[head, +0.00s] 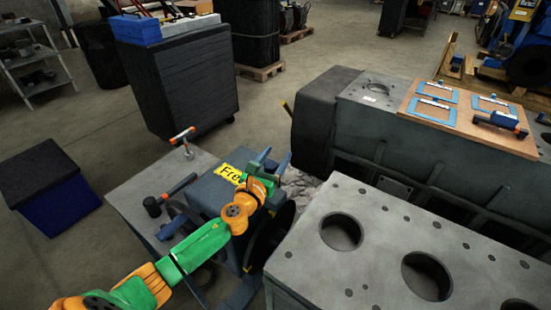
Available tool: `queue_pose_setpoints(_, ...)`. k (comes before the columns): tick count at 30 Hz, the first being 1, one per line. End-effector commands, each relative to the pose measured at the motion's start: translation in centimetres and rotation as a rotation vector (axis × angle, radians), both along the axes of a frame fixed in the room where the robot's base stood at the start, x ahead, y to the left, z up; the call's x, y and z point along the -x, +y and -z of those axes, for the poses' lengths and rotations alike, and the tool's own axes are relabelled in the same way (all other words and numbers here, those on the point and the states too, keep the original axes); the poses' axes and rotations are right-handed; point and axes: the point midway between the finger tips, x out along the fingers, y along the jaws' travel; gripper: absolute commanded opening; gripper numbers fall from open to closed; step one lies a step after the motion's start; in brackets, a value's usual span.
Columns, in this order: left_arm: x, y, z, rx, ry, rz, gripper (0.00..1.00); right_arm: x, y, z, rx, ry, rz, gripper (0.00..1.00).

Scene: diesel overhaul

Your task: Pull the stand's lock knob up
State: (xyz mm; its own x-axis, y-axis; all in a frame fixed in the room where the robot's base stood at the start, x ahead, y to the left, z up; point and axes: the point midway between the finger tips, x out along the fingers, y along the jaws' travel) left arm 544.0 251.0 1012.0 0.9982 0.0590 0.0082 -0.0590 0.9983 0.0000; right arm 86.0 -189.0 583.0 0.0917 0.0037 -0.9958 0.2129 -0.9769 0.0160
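The stand (208,193) is a dark blue-grey housing with a yellow label reading "Fre…" (230,173), beside the grey engine block. I cannot make out its lock knob for certain; my arm and gripper cover part of the stand. My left gripper (276,157) is above the stand's far right side, just right of the label. Its two blue-grey fingers point up and away and stand apart, with nothing visible between them. My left arm, green and orange, comes in from the lower left across the stand. My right gripper does not show.
A grey bench (128,196) left of the stand holds an orange T-handle (182,135) and a hammer-like tool (153,206). The engine block (385,225) with large bores fills the lower right. A wooden board (455,128) with blue frames lies behind.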

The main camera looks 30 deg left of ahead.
Motion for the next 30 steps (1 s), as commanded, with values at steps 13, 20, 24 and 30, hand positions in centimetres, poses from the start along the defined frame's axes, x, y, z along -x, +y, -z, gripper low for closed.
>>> queue_pose_setpoints(13, 1.4, -0.1, 0.4, -0.001, 0.008, 0.002, 0.77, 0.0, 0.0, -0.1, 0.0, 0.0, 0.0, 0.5)
queue_pose_setpoints(20, 5.6, -0.4, 0.5, -0.001, 0.007, 0.003, 0.77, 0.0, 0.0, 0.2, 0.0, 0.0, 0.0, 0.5)
queue_pose_setpoints(24, 6.9, -0.4, 0.4, -0.001, 0.006, 0.001, 0.77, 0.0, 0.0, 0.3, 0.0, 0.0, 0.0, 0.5)
queue_pose_setpoints(30, 7.1, -0.5, 0.2, 0.0, 0.004, 0.001, 0.77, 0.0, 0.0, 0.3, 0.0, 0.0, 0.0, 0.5)
